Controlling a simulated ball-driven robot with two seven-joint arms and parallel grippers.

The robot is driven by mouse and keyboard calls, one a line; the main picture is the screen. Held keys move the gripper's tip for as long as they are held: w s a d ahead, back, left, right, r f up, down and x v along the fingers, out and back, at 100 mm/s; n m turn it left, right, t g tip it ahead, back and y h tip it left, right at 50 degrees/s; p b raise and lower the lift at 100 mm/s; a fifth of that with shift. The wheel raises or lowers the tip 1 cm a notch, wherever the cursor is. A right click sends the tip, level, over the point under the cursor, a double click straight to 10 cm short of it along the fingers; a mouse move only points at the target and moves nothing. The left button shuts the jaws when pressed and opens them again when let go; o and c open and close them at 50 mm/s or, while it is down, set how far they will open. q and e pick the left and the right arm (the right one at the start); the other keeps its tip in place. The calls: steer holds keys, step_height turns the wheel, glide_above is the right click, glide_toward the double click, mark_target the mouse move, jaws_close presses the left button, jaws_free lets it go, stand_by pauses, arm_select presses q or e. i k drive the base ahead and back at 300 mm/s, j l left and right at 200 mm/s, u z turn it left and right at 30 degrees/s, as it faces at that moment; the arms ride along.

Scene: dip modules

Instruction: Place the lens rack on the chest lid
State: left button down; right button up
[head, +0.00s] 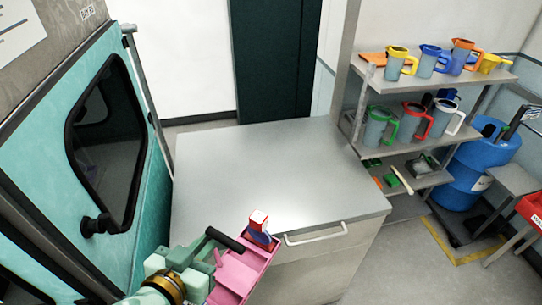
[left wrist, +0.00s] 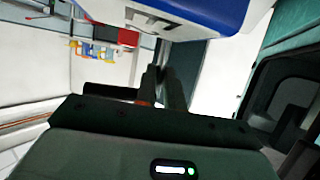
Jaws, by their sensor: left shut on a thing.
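The lens rack looks to be the pink tray (head: 232,282) with compartments, low in the head view. A small red, white and blue item (head: 259,228) stands at its far end. My left gripper (head: 228,243) is shut on the rack, in front of the chest's near edge. The chest lid (head: 265,165) is a flat, bare grey top, beyond the rack. In the left wrist view the dark gripper fingers (left wrist: 165,88) show, with a large blue and white item (left wrist: 195,14) close above. The rack's gripped part is mostly hidden. My right gripper is out of view.
A teal cabin wall with a dark window (head: 108,130) borders the lid on the left. A grey shelf (head: 420,90) with several colored jugs stands at the right, with a blue drum (head: 480,165) beside it. A handle (head: 316,235) projects from the chest front.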

mark_target(276, 187)
steer(key=i+l, duration=0.2)
steer(key=i, duration=0.2)
steer(key=i+l, duration=0.2)
steer(key=i, duration=0.2)
